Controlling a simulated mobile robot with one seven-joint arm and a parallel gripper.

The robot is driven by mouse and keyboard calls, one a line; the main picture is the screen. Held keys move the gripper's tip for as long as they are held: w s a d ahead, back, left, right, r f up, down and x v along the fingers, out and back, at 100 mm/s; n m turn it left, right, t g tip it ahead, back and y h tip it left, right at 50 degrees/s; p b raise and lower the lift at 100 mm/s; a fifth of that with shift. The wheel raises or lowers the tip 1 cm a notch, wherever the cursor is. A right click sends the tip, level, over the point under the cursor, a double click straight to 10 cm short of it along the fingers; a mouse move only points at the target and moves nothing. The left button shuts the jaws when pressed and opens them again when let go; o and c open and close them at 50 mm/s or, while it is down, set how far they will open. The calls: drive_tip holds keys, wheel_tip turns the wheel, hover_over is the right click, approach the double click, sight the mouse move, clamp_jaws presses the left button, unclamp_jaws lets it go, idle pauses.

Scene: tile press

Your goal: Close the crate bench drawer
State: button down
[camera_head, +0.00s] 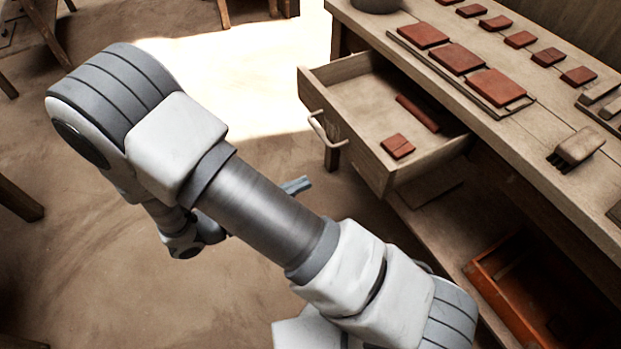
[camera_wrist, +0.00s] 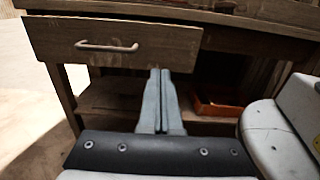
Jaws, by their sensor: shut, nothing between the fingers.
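The wooden drawer (camera_head: 378,128) is pulled out from under the bench (camera_head: 550,150). It holds a red tile (camera_head: 397,146) and a dark red bar (camera_head: 417,113). Its front panel carries a metal handle (camera_head: 326,132). In the wrist view the drawer front (camera_wrist: 120,58) and handle (camera_wrist: 106,46) are at upper left. My gripper (camera_wrist: 162,75) is shut and empty, its fingertips near the drawer front's lower right edge in that view; I cannot tell whether they touch. In the head view my gripper (camera_head: 297,186) shows only partly beside my arm, apart from the handle.
Several red tiles (camera_head: 458,58) lie on the bench top, with a brush-like tool (camera_head: 577,147) nearby. An orange-red crate (camera_head: 490,289) sits on the lower shelf; it also shows in the wrist view (camera_wrist: 215,108). Open floor (camera_head: 90,250) lies at left.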

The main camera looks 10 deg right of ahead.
sight(361, 158)
drive_tip(key=b+x, duration=0.3)
drive_tip(key=x, duration=0.9)
drive_tip(key=shift+d+f, duration=0.1)
drive_tip(key=shift+d, duration=0.1)
